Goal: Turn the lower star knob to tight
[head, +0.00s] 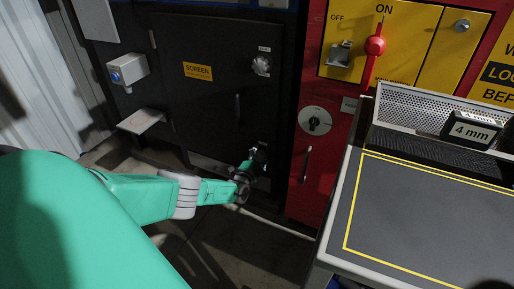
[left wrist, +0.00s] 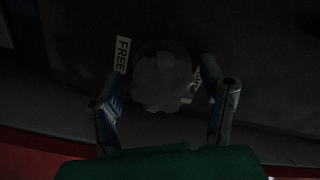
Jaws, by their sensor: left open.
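The lower star knob (left wrist: 163,82) is a dark, lobed disc on the black panel in the left wrist view. A white label reading FREE (left wrist: 122,54) is at its left, and another label is partly hidden at its right. My left gripper (left wrist: 167,105) is open, with one finger on each side of the knob's near part; I cannot tell whether they touch it. In the head view my left gripper (head: 247,180) is at the lower right of the black panel and mostly covers the knob. My right gripper is not in view.
The black SCREEN door (head: 205,100) has an upper star knob (head: 262,65). A red cabinet (head: 300,185) with a red-handled switch (head: 375,45) stands to the right. A grey table (head: 425,215) with a yellow outline and a 4 mm sign (head: 474,131) is at the lower right.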

